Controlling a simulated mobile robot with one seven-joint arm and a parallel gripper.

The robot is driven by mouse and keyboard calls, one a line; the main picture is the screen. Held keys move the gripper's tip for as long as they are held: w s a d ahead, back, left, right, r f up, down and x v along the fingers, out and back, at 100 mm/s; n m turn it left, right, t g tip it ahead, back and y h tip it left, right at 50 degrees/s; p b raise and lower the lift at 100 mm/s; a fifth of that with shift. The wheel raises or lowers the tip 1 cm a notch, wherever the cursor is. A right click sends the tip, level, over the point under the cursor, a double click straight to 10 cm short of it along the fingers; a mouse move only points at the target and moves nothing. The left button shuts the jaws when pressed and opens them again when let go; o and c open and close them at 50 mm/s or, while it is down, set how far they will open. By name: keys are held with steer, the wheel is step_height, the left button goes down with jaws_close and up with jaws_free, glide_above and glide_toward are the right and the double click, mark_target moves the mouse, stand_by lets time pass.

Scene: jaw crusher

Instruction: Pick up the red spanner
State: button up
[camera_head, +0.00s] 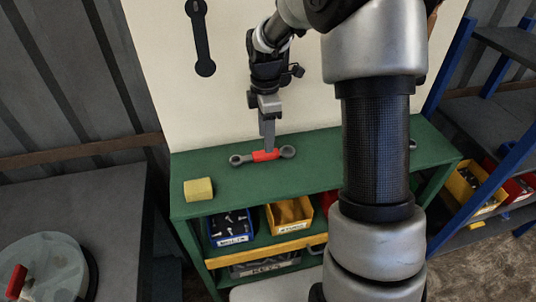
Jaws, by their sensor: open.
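The red spanner (259,156) lies flat on the green bench top. It has a red middle and grey ring-shaped ends, one to the left and one to the right. My gripper (269,150) points down at the spanner's red middle, and its fingertips appear to reach it or sit just above it. The gripper is open, but its fingers overlap in this view, so I cannot tell whether they straddle the handle.
The green bench (330,172) has a yellow block (198,189) at its front left. Blue (232,228) and yellow bins (290,214) stand on the shelf below. A dark spanner (201,40) shows on the pale back panel. My arm hides the bench's right part.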

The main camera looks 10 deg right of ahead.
mark_target(263, 155)
steer(key=shift+d+f, duration=0.15)
steer(key=shift+f, duration=1.25)
steer(key=shift+d+f, duration=0.1)
steer(key=shift+f, duration=1.25)
jaws_close()
